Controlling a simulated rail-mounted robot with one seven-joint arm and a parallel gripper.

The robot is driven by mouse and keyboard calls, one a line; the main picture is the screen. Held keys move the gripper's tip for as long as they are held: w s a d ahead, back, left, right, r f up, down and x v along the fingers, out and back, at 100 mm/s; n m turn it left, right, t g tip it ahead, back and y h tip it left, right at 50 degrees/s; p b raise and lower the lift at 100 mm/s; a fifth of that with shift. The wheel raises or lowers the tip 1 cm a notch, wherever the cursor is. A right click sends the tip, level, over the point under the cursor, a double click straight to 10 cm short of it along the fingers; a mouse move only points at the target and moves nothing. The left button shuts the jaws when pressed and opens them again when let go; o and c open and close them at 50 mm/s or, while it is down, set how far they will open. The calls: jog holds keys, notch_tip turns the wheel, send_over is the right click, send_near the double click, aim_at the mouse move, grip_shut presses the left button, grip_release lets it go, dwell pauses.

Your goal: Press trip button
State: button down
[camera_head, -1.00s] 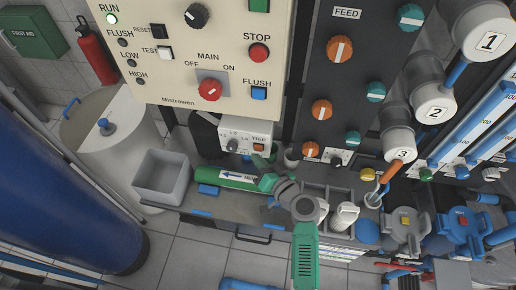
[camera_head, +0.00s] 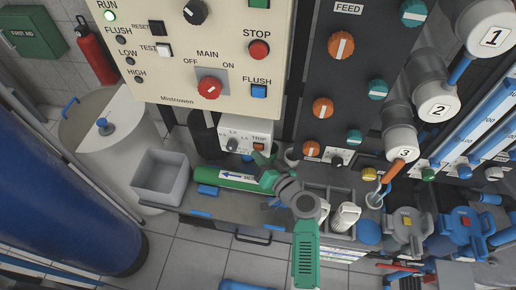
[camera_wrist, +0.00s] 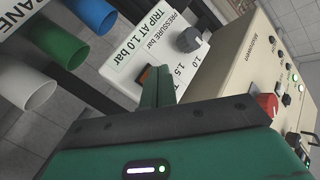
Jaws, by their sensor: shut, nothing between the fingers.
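The orange trip button (camera_head: 258,146) sits on the right of a small white box (camera_head: 236,127) below the cream control panel. In the wrist view the button (camera_wrist: 146,77) is partly covered by my green fingers, beside the "TRIP AT 1.0 bar" lettering. My gripper (camera_head: 261,157) is shut and empty, its tip just below the button in the head view. In the wrist view the fingertips (camera_wrist: 163,75) overlap the button's edge. I cannot tell whether they touch it.
The cream panel (camera_head: 180,80) with its red main switch (camera_head: 210,88) is above. The dark feed panel (camera_head: 345,80) with orange and teal knobs is to the right. A green pipe (camera_head: 225,178) and grey bin (camera_head: 160,177) are at lower left. Open pipe ends (camera_wrist: 36,88) show in the wrist view.

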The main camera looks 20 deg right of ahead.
jog(key=shift+w+d+b, duration=0.25)
jog(key=shift+w+b, duration=0.1)
jog(key=shift+b, duration=0.2)
dwell(0.4)
jog(key=shift+s+a, duration=0.1)
jog(key=shift+s, duration=0.05)
jog(key=shift+s+a+p, duration=0.3)
jog(key=shift+s+a, duration=0.1)
jog(key=shift+s, duration=0.15)
jog(key=s+a, duration=0.1)
jog(key=s, duration=0.1)
jog(key=s+a+p, duration=0.1)
jog(key=s+a, duration=0.1)
dwell(0.5)
dwell(0.7)
